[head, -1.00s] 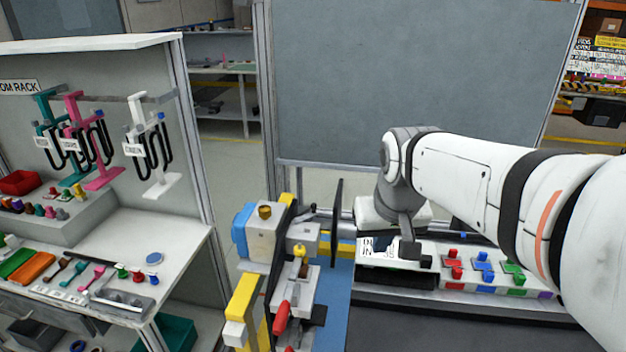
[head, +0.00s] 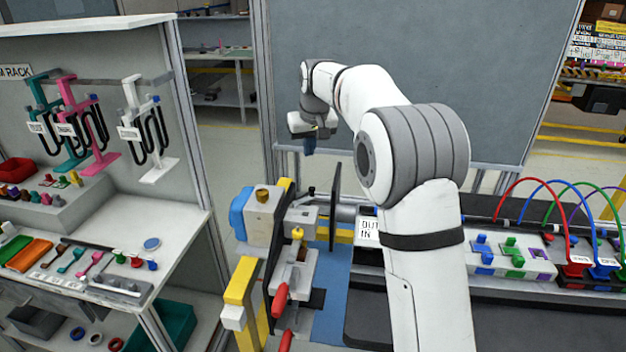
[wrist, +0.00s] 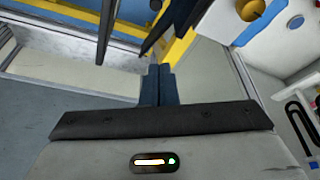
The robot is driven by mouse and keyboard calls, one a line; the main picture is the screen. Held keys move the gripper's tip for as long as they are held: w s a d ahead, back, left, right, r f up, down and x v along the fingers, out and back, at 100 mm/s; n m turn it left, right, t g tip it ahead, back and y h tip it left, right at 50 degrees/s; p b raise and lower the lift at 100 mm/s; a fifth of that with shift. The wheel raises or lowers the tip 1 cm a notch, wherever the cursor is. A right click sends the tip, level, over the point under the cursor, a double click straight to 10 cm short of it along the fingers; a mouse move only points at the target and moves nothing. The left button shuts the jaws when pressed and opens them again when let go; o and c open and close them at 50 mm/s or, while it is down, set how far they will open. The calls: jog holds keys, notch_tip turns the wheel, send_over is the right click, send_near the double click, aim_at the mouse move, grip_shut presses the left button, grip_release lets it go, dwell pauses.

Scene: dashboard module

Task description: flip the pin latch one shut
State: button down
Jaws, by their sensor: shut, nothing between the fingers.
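My gripper (head: 309,145) is raised above and behind the fixture, with its dark blue fingers pointing down. In the wrist view its fingers (wrist: 158,85) are together with nothing between them. The fixture (head: 262,222) at the middle has a grey block, a brass knob (head: 262,194) and a blue part. Red handles (head: 280,300) and a small yellow knob (head: 298,233) are on its near side. I cannot tell which part is pin latch one, or whether it is open or shut. My gripper touches none of these parts.
A thin dark upright plate (head: 335,207) stands right of the fixture. A yellow post (head: 241,281) stands in front. A rack with hooks and a parts shelf is at left. Connectors with coloured cables (head: 575,225) are at right. A grey panel (head: 400,60) closes the back.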

notch_tip(320, 180, down, 9)
jog(key=p, duration=0.2)
jog(key=shift+s+f+p, duration=0.2)
jog(key=shift+s+p, duration=0.2)
dwell(0.3)
jog(key=shift+d, duration=0.1)
